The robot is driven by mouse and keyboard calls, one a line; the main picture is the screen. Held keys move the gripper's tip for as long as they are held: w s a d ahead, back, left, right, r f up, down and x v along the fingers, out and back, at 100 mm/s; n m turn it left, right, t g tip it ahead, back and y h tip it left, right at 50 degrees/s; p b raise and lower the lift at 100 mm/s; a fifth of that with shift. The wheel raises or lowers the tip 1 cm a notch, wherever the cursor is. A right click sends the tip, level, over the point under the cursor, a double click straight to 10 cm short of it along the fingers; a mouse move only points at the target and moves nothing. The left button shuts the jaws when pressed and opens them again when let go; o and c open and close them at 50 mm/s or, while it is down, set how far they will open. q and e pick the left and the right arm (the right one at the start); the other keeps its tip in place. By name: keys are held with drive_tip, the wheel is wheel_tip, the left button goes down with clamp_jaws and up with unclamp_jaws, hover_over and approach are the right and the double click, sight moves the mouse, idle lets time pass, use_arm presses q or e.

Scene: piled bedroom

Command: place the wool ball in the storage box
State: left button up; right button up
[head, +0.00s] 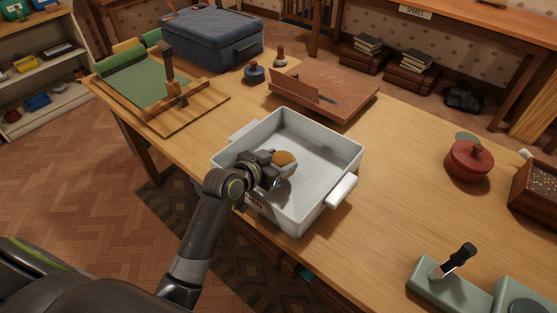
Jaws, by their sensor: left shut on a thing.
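The wool ball (284,158) is small and orange-brown. It shows at the fingers of my left gripper (280,165), which is shut on it. The gripper and ball are over the inside of the white storage box (346,150), towards its left side. The box has a handle at each end and stands on the wooden table. The ball's underside is hidden by the gripper, so I cannot tell whether it touches the box floor. My right gripper is not in view.
A wooden board (340,93) lies behind the box, with a blue case (212,40) and a green-topped tray (140,84) at the back left. A red lidded pot (468,162) stands to the right. The table between box and pot is clear.

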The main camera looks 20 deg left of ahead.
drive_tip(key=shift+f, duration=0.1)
use_arm(q)
drive_tip(key=shift+f+b, duration=0.35)
drive_tip(key=shift+f, duration=0.2)
drive_tip(key=o, duration=1)
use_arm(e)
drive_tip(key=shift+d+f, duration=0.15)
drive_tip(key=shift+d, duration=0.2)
use_arm(q)
drive_tip(key=shift+r, duration=0.1)
drive_tip(key=shift+r+p, duration=0.3)
drive_tip(key=shift+r, duration=0.1)
drive_tip(key=shift+s+r, duration=0.15)
drive_tip(key=shift+r, duration=0.1)
drive_tip(key=v, duration=1.1)
drive_tip(key=shift+s+a, duration=0.15)
drive_tip(key=shift+s, duration=0.15)
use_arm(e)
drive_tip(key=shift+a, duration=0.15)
